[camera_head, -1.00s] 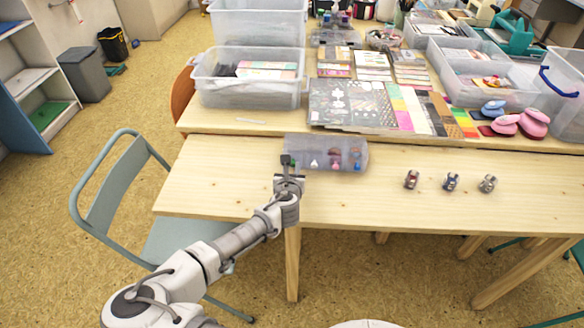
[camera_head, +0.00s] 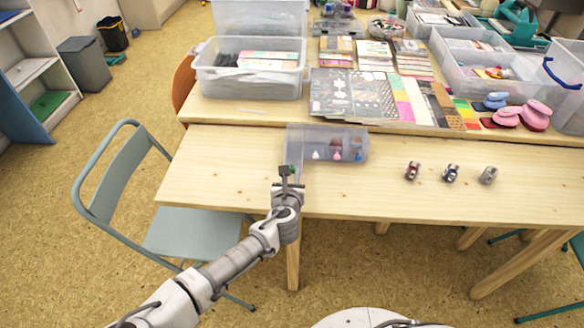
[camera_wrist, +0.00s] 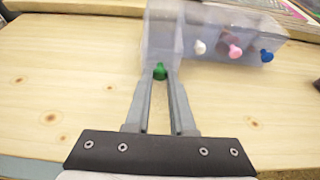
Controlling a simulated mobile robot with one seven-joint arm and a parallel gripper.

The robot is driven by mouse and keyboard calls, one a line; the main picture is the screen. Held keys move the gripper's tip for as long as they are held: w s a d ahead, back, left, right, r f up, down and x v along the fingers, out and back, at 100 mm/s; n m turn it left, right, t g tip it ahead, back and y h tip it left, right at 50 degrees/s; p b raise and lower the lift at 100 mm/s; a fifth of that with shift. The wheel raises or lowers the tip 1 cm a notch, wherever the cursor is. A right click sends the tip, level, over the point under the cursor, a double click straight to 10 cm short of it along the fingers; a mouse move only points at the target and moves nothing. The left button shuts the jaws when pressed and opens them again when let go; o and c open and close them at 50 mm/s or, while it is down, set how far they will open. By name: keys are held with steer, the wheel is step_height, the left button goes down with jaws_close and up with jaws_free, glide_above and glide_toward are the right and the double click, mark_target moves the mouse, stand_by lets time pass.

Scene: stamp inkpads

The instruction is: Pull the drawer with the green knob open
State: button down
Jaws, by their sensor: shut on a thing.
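A small clear plastic drawer box (camera_head: 325,135) stands on the wooden table; it also shows in the wrist view (camera_wrist: 225,22). Its front has a white knob (camera_wrist: 198,47), a pink knob (camera_wrist: 235,51) and a blue knob (camera_wrist: 267,56). The green knob (camera_wrist: 160,72) is on the leftmost drawer (camera_wrist: 161,42), which appears to stick out past the others toward me. My gripper (camera_wrist: 161,80) is shut on the green knob, with a finger on each side of it. In the head view my gripper (camera_head: 287,178) is near the table's front edge and partly hides this drawer.
Three small metallic items (camera_head: 451,174) stand on the table to the right. Behind the box lie patterned sheets (camera_head: 350,98) and a larger clear bin (camera_head: 250,80). A grey-green chair (camera_head: 185,232) stands at the left. The wood around the box is mostly clear.

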steer(key=c, duration=0.8)
jaws_free()
steer(key=shift+o, duration=0.2)
steer(key=shift+s+r, duration=0.1)
steer(key=shift+s, duration=0.05)
